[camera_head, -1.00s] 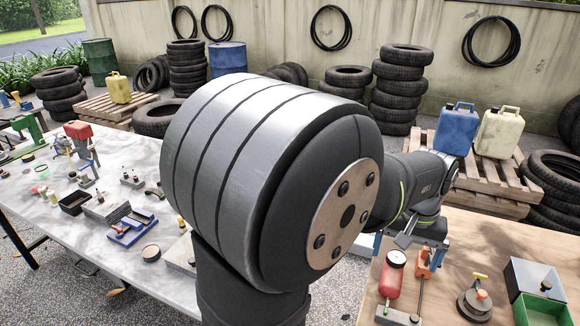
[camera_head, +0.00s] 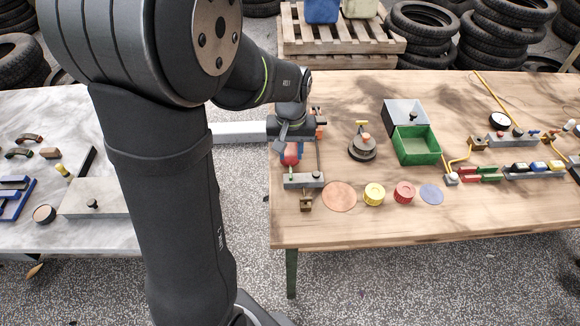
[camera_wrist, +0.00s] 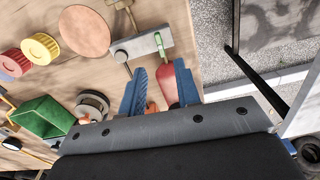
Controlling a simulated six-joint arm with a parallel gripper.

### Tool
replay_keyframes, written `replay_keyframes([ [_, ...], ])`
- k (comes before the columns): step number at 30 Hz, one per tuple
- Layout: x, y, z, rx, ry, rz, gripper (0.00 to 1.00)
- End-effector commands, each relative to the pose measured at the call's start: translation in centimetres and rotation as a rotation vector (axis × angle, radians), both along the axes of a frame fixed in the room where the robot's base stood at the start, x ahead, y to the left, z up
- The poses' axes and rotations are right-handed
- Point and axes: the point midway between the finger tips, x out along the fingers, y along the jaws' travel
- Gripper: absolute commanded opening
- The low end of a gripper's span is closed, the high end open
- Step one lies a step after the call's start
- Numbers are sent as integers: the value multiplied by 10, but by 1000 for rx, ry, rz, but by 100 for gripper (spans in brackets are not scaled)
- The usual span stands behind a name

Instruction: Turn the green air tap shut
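A slim green lever, apparently the green air tap (camera_wrist: 159,43), shows in the wrist view on a grey block (camera_wrist: 143,46), which is also in the head view (camera_head: 303,182). The lever lies beyond my fingertips, and its far end meets a red cylinder (camera_wrist: 171,84). The red cylinder also shows in the head view (camera_head: 291,154), partly hidden by my wrist. My gripper (camera_wrist: 161,76) is open, with its blue fingers apart. The red cylinder appears between them in the picture; I cannot tell the height gap or any contact.
A copper disc (camera_head: 340,195) and yellow (camera_head: 374,194) and red (camera_head: 404,192) round caps lie beside the block. A yellow-handled valve (camera_head: 362,146) and an open green box (camera_head: 417,146) stand to the right. The wooden table's (camera_head: 400,228) front strip is clear.

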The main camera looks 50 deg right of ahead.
Motion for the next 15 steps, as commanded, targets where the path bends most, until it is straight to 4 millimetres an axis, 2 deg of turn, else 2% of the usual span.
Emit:
replay_keyframes([
  [1,0,1,-13,5,2,0,30],
  [6,0,1,-46,4,2,0,30],
  [10,0,0,-63,2,1,0,30],
  [15,0,0,-73,0,0,0,30],
])
